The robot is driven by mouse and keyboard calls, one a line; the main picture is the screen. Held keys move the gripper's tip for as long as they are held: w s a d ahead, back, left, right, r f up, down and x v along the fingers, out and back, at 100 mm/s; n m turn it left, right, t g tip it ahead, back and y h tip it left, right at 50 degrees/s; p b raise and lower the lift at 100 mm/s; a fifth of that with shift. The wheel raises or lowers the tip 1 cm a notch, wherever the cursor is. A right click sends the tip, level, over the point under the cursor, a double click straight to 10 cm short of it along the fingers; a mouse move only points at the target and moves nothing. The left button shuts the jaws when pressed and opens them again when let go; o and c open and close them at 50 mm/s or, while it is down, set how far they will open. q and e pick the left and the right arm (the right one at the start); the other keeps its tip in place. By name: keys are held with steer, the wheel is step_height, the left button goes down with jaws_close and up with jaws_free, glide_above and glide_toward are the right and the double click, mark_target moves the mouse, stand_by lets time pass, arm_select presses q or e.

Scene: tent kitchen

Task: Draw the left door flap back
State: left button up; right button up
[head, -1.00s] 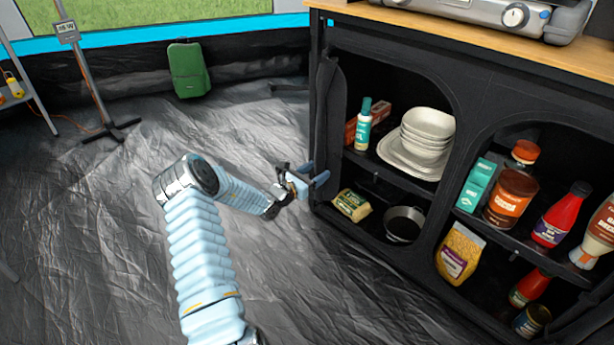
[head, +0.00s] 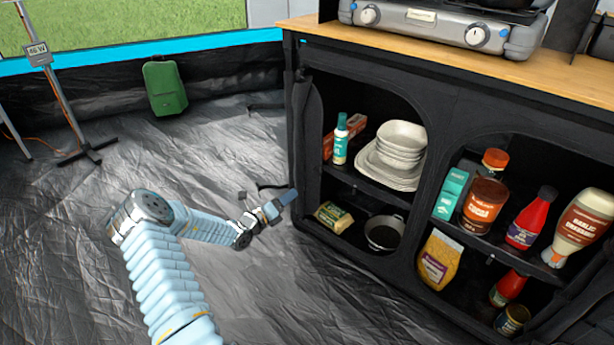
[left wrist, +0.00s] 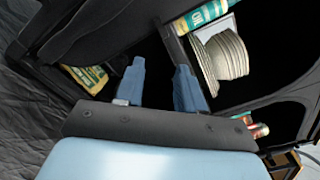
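The left door flap (head: 309,125) is a narrow dark fabric strip along the left edge of the black cabinet's left opening. The opening stands uncovered, with its shelves showing. My left gripper (head: 279,200) is low in front of the cabinet's left corner, below and left of the flap, with no visible contact. In the left wrist view its two blue fingers (left wrist: 160,66) are apart with nothing gripped between them. Dark fabric, probably the flap (left wrist: 88,28), shows at the upper left there. My right gripper is not in view.
The left compartment holds a bottle (head: 341,140), stacked bowls (head: 401,139), a yellow packet (head: 333,217) and a pot (head: 384,234). Jars and bottles fill the right compartment. A stove (head: 440,22) stands on the wooden top (head: 400,50).

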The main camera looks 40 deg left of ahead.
arm_select(q)
steer(key=n, duration=0.8)
glide_toward(316, 173)
steer(key=w, duration=0.5)
steer(key=w+b, duration=0.1)
steer(key=w, duration=0.2)
steer(key=shift+d+f, duration=0.15)
steer(key=shift+d, duration=0.15)
jaws_close()
